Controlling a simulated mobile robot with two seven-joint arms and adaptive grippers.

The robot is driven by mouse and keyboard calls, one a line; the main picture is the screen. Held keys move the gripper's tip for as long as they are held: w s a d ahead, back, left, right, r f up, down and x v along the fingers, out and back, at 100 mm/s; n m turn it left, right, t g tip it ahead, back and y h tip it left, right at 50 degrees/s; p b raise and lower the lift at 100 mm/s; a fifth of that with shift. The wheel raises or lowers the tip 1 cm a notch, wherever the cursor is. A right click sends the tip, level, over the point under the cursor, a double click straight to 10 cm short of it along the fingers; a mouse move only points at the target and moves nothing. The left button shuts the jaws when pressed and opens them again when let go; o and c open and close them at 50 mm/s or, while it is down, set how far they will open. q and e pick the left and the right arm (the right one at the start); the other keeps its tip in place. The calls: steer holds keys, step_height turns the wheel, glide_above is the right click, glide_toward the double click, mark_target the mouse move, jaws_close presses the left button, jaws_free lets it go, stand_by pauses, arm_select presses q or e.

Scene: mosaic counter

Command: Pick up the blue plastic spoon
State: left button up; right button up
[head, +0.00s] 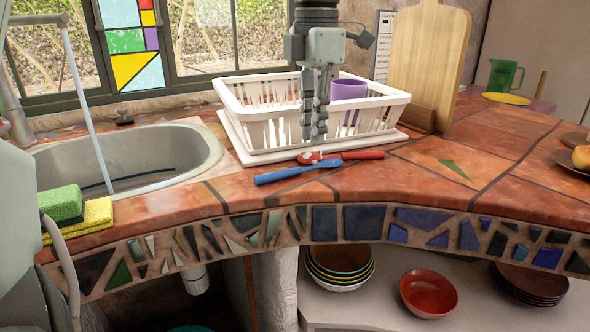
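The blue plastic spoon (279,175) lies on the tiled counter in front of the dish rack, its handle to the left and its bowl to the right. A red-handled utensil (360,155) lies just behind it and close to its bowl end. My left gripper (313,138) points down above the spoon's bowl end, in front of the rack. It seems apart from the spoon and holds nothing that I can see. Its two fingers look close together from this angle, so its opening is unclear. My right gripper is not in view.
The white dish rack (276,132) holds a purple cup (347,89). A wooden cutting board (428,60) stands behind it to the right. The sink (140,148) and sponges (63,203) are at the left. The counter right of the spoon is mostly clear.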

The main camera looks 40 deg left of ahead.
mark_target(299, 171)
arm_select(q)
steer(key=f, duration=0.5)
steer(key=shift+a+f, duration=0.25)
steer(key=shift+f, duration=0.1)
jaws_close()
